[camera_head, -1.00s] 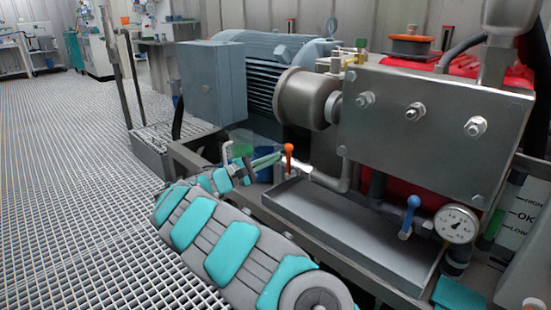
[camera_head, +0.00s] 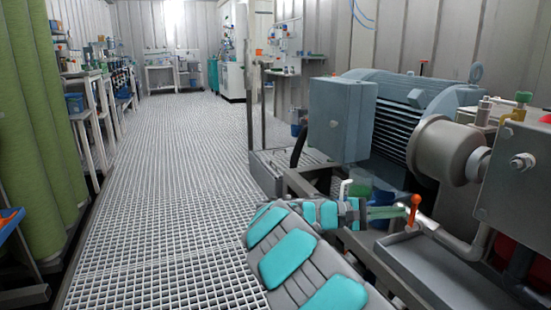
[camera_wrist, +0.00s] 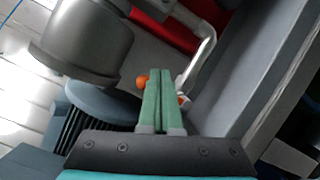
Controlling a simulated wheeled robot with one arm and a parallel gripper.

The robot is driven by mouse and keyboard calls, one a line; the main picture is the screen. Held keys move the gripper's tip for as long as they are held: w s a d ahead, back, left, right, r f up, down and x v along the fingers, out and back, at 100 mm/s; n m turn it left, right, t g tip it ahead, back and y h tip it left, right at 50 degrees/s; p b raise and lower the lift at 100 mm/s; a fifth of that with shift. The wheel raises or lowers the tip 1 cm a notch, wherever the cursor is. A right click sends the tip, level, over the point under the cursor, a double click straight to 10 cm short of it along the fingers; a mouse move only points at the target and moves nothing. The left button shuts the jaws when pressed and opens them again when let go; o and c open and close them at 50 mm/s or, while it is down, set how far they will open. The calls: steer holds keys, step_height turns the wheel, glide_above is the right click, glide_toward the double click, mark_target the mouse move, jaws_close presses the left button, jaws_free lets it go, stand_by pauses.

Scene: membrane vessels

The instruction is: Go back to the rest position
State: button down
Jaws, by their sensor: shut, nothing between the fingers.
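My gripper (camera_head: 388,212) is at the end of my grey and teal arm, at the lower right of the head view. In the wrist view its two green fingers (camera_wrist: 160,100) lie side by side, shut with nothing between them. An orange-handled valve (camera_head: 414,208) stands at the fingertips in the head view. Its orange knob also shows beside the fingers in the wrist view (camera_wrist: 142,81). Whether the fingers touch it cannot be told.
A pump with a grey motor (camera_head: 405,125) and a control box (camera_head: 342,118) stands on the skid at right. A grey drip tray (camera_head: 420,262) lies below the valve. A green curtain (camera_head: 35,110) and shelves line the left. The grating floor (camera_head: 170,190) is open between.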

steer(key=s+d+r+m+g+y, duration=0.2)
steer(key=s+d+m+g+y, duration=0.15)
steer(key=s, duration=0.85)
steer(key=s+a+f+m+y, duration=0.1)
steer(key=s+f+y, duration=0.1)
steer(key=s, duration=0.4)
steer(key=s+f+m+y, duration=0.1)
steer(key=s+f+y, duration=0.15)
steer(key=s, duration=0.45)
steer(key=s+a+f+t+y, duration=0.1)
steer(key=s+a+f+y, duration=0.35)
steer(key=s+a, duration=0.45)
steer(key=s+a+f+t+y, duration=0.1)
steer(key=s+a+f+y, duration=0.35)
steer(key=s+a, duration=0.5)
step_height(320, 180, up, 12)
steer(key=w+a+y+p, duration=0.1)
steer(key=a+p, duration=0.1)
steer(key=p, duration=1)
steer(key=shift+w+r+n, duration=0.15)
steer(key=shift+n, duration=0.2)
